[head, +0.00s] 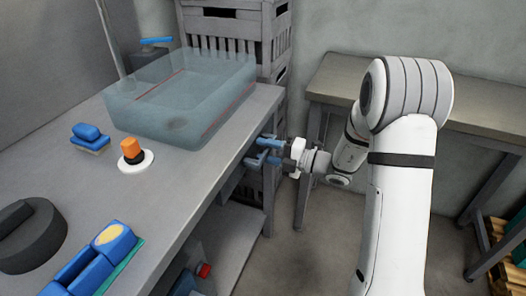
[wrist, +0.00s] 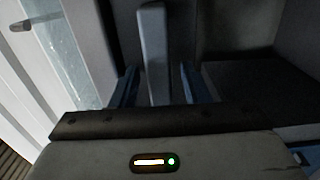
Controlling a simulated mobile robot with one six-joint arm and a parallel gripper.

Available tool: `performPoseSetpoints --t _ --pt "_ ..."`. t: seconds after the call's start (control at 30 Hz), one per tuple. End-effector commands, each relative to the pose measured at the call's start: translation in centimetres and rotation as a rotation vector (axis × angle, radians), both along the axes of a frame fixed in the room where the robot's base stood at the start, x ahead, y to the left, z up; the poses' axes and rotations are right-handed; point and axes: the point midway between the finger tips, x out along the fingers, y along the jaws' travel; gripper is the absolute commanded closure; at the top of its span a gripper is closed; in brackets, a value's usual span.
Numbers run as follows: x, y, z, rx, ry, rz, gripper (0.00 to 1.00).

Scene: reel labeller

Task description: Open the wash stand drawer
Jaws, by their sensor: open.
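The wash stand (head: 225,135) is a grey bench whose right edge faces my arm. Its drawer is mostly hidden under the top in the head view. My gripper (head: 266,151) is at that edge, just below the top, with its two blue fingers pointing at the stand. In the wrist view, a grey bar (wrist: 154,45), which looks like the drawer handle, stands between the two fingers of my gripper (wrist: 160,88). The fingers are apart with gaps on both sides of the bar. How far the drawer is out cannot be told.
A translucent blue tub (head: 180,105) stands on the top. An orange-capped item (head: 131,150), a blue sponge-like block (head: 89,136) and a dark round object (head: 30,235) also lie there. Grey crates (head: 235,25) are stacked behind; another table (head: 470,100) stands at right. Floor between is clear.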

Motion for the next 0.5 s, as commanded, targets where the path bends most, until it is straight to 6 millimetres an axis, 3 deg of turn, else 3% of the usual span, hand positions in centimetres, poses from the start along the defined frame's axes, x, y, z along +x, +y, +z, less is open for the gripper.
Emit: performPoseSetpoints --t 0.1,0.5 --pt "0.01 -0.04 0.02 0.000 -0.001 0.000 0.59" --pt "0.01 -0.10 0.01 0.000 -0.001 -0.001 0.92"
